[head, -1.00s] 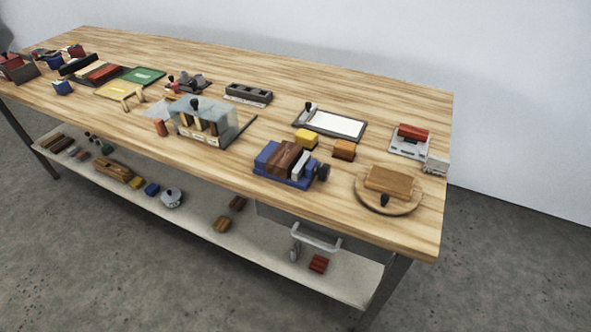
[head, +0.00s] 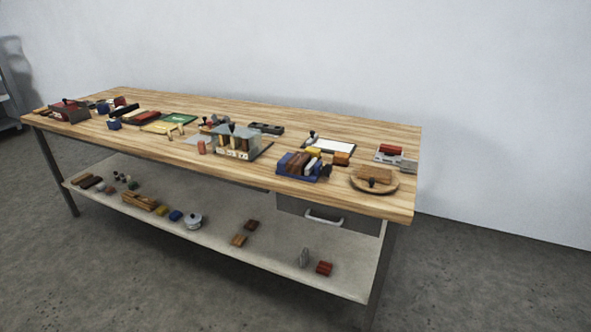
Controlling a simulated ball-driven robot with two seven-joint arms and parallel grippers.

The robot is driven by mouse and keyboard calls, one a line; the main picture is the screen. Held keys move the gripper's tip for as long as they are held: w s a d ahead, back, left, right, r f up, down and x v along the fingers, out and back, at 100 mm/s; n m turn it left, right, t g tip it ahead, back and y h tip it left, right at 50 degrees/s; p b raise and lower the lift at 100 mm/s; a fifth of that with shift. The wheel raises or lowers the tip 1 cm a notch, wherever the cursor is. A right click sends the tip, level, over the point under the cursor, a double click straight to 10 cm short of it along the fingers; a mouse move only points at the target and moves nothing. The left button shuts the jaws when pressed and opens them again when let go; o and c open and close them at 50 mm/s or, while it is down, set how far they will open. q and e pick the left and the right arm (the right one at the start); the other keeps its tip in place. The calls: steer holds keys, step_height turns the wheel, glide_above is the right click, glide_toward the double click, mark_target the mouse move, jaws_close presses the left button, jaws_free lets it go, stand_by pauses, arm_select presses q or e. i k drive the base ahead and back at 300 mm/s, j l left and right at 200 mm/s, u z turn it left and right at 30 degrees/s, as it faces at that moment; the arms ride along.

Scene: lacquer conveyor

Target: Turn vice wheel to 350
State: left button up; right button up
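The blue vice (head: 285,173) stands near the front edge of the workbench, right of its middle, with a brown block (head: 296,162) between or beside its jaws. The dark vice wheel is on its right side, too small and dim here to read its angle or any marks. Neither of my grippers is in view, and nothing touches the vice.
The wooden workbench (head: 370,205) holds a round board (head: 388,186) right of the vice, yellow and orange blocks behind it, and a clear box (head: 238,140) to the left. A lower shelf (head: 230,222) carries several small items. Floor in front is clear.

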mark_target(327, 169)
steer(key=u, duration=1.6)
steer(key=l+u, duration=0.15)
steer(key=l, duration=0.45)
steer(key=l+u, duration=0.15)
steer(key=l, duration=0.5)
steer(key=k+l+u, duration=0.15)
steer(key=l, duration=0.45)
steer(key=k+l+u, duration=0.15)
steer(key=l, duration=0.45)
steer(key=i, duration=0.05)
